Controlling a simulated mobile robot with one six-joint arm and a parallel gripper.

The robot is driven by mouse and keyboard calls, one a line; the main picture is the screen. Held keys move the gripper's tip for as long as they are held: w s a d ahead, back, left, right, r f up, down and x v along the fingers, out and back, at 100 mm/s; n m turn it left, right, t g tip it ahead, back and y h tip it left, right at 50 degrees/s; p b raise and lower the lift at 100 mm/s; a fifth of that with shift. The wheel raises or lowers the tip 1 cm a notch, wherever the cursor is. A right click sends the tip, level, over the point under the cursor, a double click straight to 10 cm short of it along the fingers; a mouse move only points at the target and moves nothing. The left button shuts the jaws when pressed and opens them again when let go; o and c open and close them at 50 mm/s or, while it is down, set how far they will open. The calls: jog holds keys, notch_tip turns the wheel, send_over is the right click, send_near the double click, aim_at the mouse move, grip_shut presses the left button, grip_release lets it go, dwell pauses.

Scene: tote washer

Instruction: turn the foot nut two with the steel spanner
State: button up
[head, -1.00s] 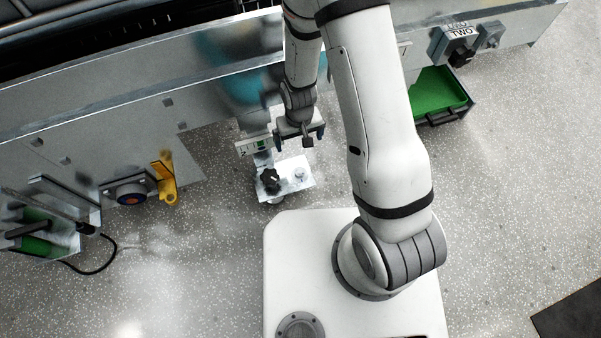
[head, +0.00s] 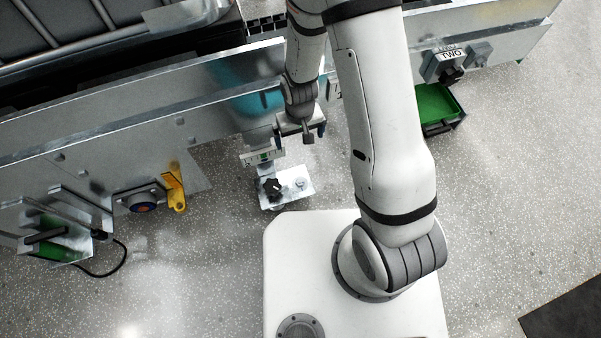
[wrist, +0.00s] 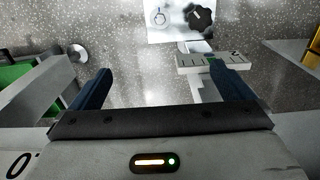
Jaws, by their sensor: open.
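My gripper (head: 301,128) is open and empty in front of the machine's long metal side. In the wrist view its two blue fingers stand wide apart (wrist: 160,87). A small bright metal plate (head: 298,187) with a black star knob (head: 273,187) lies low, just below my gripper in the head view. The plate (wrist: 178,35) and knob (wrist: 200,17) also show at the top of the wrist view. A pale graduated bar (wrist: 190,63) is close to the right finger. I cannot make out foot nut two or the steel spanner for certain.
A box marked TWO (head: 450,58) with a black knob is on the machine's side at right, above a green tray (head: 435,103). A yellow bracket (head: 176,188) and a metal holder with green parts (head: 52,238) are at left.

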jog(key=shift+r, duration=0.3)
jog(key=w+d+r+p, duration=0.1)
jog(key=d+r+p, duration=0.2)
jog(key=r+p, duration=0.95)
jog(key=s+d+r+m+t+p, duration=0.1)
jog(key=s+d+r+p, duration=0.2)
jog(key=r, duration=1.1)
jog(key=s+d+r+m+p, duration=0.1)
jog(key=s+d+r+p, duration=0.2)
jog(key=r, duration=1.2)
jog(key=s+d+r+m+t+p, duration=0.1)
jog(key=s+d+r+p, duration=0.3)
jog(key=r, duration=1)
jog(key=s+p, duration=0.1)
jog(key=p, duration=0.2)
jog(key=shift+s+r+t, duration=0.3)
jog(key=shift+s, duration=0.05)
jog(key=shift+d, duration=0.1)
jog(key=shift+c, duration=0.3)
